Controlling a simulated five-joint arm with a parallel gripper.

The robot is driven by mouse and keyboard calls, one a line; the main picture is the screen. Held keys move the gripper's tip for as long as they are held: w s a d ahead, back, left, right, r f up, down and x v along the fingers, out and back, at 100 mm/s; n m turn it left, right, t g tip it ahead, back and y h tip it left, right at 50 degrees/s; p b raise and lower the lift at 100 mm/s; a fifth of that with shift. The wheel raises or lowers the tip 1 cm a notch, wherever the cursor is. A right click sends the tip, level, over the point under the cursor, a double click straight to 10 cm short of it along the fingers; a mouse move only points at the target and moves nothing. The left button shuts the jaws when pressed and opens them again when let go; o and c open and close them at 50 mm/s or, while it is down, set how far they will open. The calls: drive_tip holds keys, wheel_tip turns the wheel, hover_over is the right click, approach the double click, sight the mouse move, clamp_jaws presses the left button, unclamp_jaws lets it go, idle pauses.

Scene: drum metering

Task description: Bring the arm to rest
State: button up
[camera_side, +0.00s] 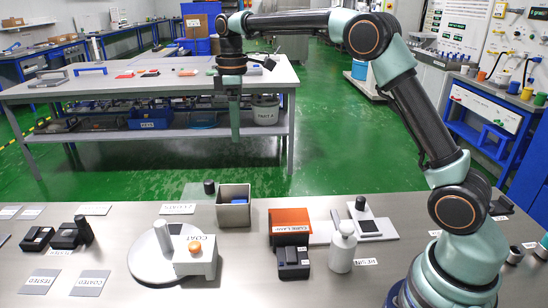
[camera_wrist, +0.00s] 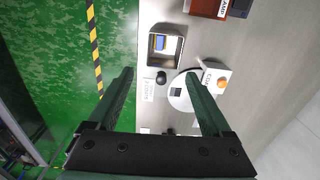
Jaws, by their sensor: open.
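My gripper (camera_side: 235,135) hangs pointing down, high above and behind the table's far edge in the side view. In the wrist view my gripper (camera_wrist: 160,76) shows its two fingers wide apart with nothing between them. The arm is raised and bent over, clear of everything on the table. Below it, the steel table (camera_side: 115,235) carries the coating unit (camera_side: 200,262) with its round white plate, and an open metal bin (camera_side: 233,207) with a blue item inside.
An orange-topped unit (camera_side: 290,222), a white bottle (camera_side: 342,248) and a white plate with a dark square (camera_side: 371,226) stand right of the bin. Dark blocks (camera_side: 64,236) and labelled cards (camera_side: 40,281) lie at left. Green floor (camera_side: 200,160) is open beyond the table.

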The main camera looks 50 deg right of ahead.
drive_tip(key=shift+r, duration=0.1)
drive_tip(key=s+r+m+t, duration=0.2)
drive_tip(key=s+r, duration=0.2)
drive_tip(key=s, duration=0.1)
drive_tip(key=s+f+m+t, duration=0.1)
drive_tip(key=s+f+m, duration=0.1)
drive_tip(key=s, duration=0.6)
drive_tip(key=s+f+m+t, duration=0.1)
drive_tip(key=s+m+t, duration=0.1)
drive_tip(key=s+m, duration=0.3)
drive_tip(key=s, duration=0.4)
drive_tip(key=shift+s+f+t, duration=0.3)
drive_tip(key=shift+f, duration=0.1)
